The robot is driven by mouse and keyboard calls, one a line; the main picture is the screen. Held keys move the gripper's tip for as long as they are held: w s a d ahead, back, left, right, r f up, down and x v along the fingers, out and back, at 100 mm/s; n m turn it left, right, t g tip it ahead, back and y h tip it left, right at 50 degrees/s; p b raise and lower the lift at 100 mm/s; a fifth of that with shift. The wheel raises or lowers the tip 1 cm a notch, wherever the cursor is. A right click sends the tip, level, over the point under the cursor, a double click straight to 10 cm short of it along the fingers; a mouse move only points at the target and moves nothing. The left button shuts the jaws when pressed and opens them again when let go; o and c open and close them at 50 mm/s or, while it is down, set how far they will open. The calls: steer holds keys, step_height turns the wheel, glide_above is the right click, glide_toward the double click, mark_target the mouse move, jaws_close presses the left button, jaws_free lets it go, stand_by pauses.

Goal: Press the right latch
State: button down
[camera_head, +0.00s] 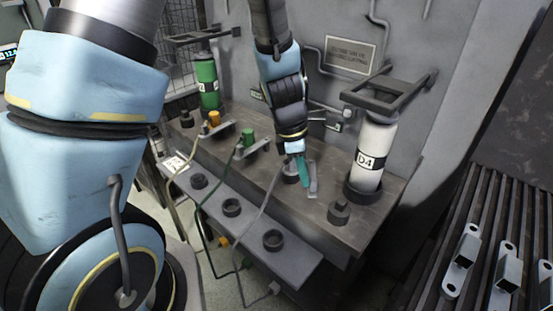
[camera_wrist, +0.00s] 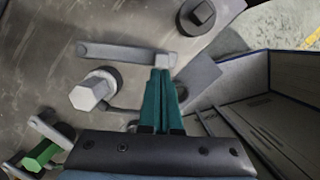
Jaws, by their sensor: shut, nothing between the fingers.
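The right latch is a flat grey metal bar (camera_head: 313,181) on the bench top, beside a pale grey hexagonal plug at the right end of the row. In the wrist view the latch (camera_wrist: 122,52) runs sideways just beyond my fingertips, with a small block at its right end. My gripper (camera_head: 304,180) has teal fingers pointing down at the latch. In the wrist view my gripper (camera_wrist: 161,75) is shut and empty, its tips overlapping the block end of the latch. I cannot tell whether they touch it. The pale hexagonal plug (camera_wrist: 90,92) stands left of the fingers.
A white cylinder marked D4 (camera_head: 373,150) stands upright to the right, under a dark bracket (camera_head: 390,92). A black knob (camera_head: 339,212) sits near the front edge. A green plug (camera_head: 248,139) and an orange plug (camera_head: 214,118) stand to the left. A lower shelf (camera_head: 255,253) carries black rings.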

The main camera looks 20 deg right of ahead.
steer(key=shift+w+a, duration=0.1)
steer(key=shift+w, duration=0.1)
steer(key=shift+w+a, duration=0.2)
steer(key=shift+w, duration=0.45)
steer(key=shift+w+a, duration=0.2)
steer(key=shift+a, duration=0.05)
steer(key=w+a+r+p, duration=0.1)
steer(key=w+a+r, duration=0.1)
steer(key=a+r, duration=0.3)
steer(key=v, duration=0.4)
steer(key=shift+d+r, duration=0.25)
steer(key=shift+r, duration=0.15)
steer(key=shift+s, duration=0.1)
